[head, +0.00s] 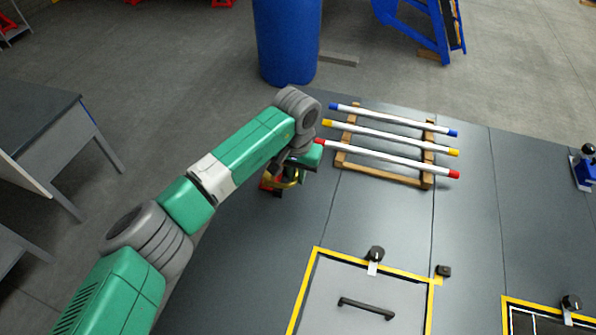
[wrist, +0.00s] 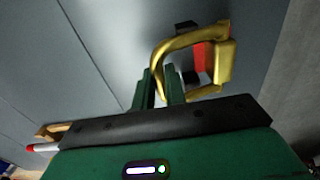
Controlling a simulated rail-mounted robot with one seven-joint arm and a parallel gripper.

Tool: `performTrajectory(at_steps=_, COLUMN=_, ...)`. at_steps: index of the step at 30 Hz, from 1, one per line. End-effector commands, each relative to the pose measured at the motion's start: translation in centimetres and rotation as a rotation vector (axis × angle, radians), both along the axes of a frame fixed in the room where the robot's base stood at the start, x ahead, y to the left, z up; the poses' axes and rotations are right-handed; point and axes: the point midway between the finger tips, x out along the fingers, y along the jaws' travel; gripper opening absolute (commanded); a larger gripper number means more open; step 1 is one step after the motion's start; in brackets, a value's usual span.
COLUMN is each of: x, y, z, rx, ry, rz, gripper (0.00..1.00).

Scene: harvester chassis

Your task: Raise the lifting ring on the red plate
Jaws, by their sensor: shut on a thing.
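The gold lifting ring (wrist: 190,39) is in the upper middle of the wrist view, an angular loop. Its right part lies by the red plate (wrist: 203,57), which shows through the loop with dark pieces at its ends. My gripper (wrist: 161,72) is shut on the left side of the ring, its two green fingers around the bar. In the head view the ring (head: 293,181) and the red plate (head: 266,182) are small and partly hidden by my wrist. The ring seems to stand up off the plate, but its exact angle is unclear.
A wooden rack (head: 385,176) with three white rods (head: 390,159) lies close right of my wrist. A yellow-framed hatch (head: 335,275) with a black handle is nearer. A blue barrel (head: 287,40) stands behind. The deck between rack and hatch is clear.

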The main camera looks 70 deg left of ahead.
Motion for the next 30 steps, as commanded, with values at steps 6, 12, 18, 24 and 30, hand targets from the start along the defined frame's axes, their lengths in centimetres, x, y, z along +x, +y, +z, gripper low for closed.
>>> performTrajectory(at_steps=6, x=-0.3, y=0.2, z=1.2, rx=0.001, ry=0.001, rz=0.002, gripper=0.02)
performTrajectory(at_steps=12, x=-0.3, y=0.2, z=1.1, rx=0.001, ry=0.001, rz=0.002, gripper=0.02)
performTrajectory(at_steps=18, x=-0.7, y=0.6, z=2.5, rx=-0.001, ry=0.002, rz=0.002, gripper=0.02)
performTrajectory(at_steps=24, x=-1.5, y=1.3, z=3.9, rx=0.000, ry=0.003, rz=0.004, gripper=0.02)
performTrajectory(at_steps=30, x=-1.6, y=1.4, z=3.6, rx=0.000, ry=0.003, rz=0.003, gripper=0.02)
